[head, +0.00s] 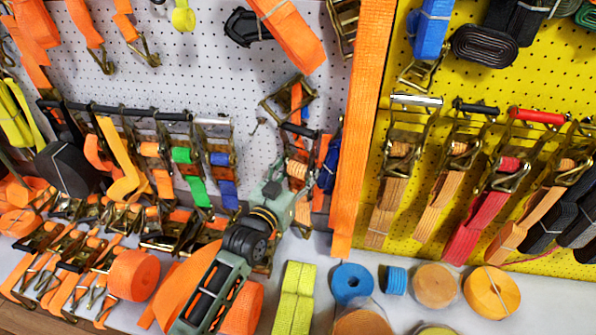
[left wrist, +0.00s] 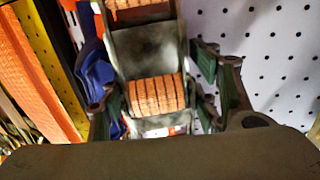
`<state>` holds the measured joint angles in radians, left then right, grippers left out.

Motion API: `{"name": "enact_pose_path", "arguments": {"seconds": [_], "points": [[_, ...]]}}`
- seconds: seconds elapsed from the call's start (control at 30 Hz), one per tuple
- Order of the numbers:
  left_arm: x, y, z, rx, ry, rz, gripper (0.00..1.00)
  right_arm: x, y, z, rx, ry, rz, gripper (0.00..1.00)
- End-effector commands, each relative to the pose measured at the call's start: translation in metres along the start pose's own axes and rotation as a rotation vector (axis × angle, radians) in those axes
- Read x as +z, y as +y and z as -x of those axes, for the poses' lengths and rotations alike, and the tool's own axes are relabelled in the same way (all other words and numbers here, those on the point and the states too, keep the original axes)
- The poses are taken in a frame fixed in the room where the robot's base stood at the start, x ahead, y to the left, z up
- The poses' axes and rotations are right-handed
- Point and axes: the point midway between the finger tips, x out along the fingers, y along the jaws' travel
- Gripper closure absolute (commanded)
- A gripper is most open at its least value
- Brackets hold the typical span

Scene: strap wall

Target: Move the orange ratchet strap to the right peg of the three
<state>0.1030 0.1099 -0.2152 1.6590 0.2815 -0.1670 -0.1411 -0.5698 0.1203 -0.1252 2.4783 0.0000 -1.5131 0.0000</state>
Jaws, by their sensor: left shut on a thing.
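The orange ratchet strap (head: 297,169) is at the middle of the white pegboard in the head view, upright, with its metal ratchet at the top. My left gripper (head: 285,200) reaches up to it from below and is shut on it. In the left wrist view, the strap's wound orange webbing (left wrist: 155,94) and metal frame sit between the green finger pads of my left gripper (left wrist: 162,105). A blue strap (head: 328,168) hangs close on its right. The peg behind the strap is hidden, so I cannot tell whether the strap still hangs on it. My right gripper is not in view.
A ratchet with orange webbing (head: 289,99) hangs just above. A wide orange band (head: 362,130) runs down right of the blue strap. Several straps hang on the yellow pegboard (head: 395,85). Rolls such as a blue one (head: 352,282) stand on the shelf below. Bare white board lies left of the strap.

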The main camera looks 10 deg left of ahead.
Motion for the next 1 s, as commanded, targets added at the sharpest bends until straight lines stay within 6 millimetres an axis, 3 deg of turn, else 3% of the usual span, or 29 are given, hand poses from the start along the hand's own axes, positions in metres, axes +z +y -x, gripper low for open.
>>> {"name": "enact_pose_path", "arguments": {"seconds": [0.37,0.4,0.6,1.0], "points": [[-0.0056,-0.0003,-0.0007,-0.001,0.012,-0.001,1.0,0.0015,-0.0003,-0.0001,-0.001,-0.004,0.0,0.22],[-0.0056,-0.0003,-0.0007,-0.001,0.012,-0.001,0.4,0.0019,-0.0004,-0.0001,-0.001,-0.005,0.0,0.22],[-0.0038,-0.0002,-0.0004,0.0,0.008,0.0,0.23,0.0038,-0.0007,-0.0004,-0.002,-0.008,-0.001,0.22],[0.0039,0.0,0.0045,0.0,-0.007,0.0,0.22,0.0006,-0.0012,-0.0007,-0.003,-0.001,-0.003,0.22]]}}
